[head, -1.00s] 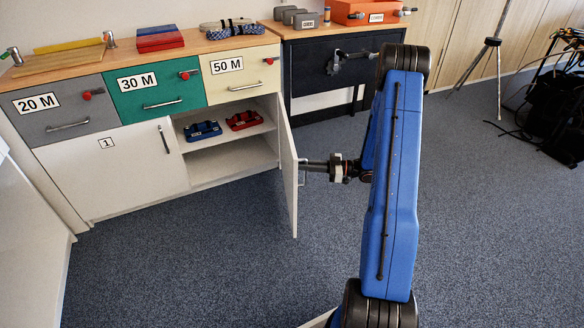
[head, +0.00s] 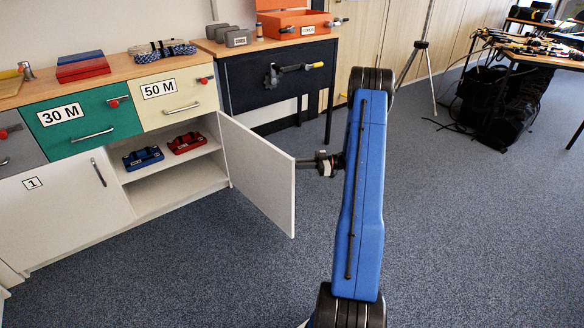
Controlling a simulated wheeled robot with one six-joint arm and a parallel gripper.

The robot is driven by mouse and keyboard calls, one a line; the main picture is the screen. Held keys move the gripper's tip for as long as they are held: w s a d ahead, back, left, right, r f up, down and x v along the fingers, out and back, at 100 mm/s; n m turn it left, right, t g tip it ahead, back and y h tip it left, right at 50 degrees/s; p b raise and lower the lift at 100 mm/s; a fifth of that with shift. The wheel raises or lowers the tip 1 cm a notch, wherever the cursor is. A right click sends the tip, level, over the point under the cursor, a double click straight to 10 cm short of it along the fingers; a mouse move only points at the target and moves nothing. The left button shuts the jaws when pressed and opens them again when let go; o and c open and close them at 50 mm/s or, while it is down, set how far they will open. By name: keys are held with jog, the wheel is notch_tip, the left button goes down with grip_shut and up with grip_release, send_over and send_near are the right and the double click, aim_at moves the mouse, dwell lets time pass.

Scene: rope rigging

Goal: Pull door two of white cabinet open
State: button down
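The white cabinet (head: 65,215) stands at the left, with door one, marked 1, closed. Door two (head: 258,178) is wide open, swung out toward the right, and I see its inner face. Its outer face and handle are hidden from me. My gripper (head: 308,164) is at the free edge of door two, on its outer side. Its fingertips are partly hidden by the door, so I cannot see whether they are open or hold the handle.
Inside the open compartment a blue item (head: 143,157) and a red item (head: 187,143) sit on the shelf. A dark workbench (head: 250,95) stands behind the door. A tripod (head: 420,45) and a cluttered table (head: 535,52) are at the right. The carpet in front is clear.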

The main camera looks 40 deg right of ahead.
jog(key=shift+s, duration=0.1)
jog(key=c, duration=2.1)
grip_release()
jog(key=v, duration=1.7)
jog(key=shift+s+d+f, duration=0.1)
jog(key=shift+s+d, duration=0.05)
jog(key=shift+d, duration=0.05)
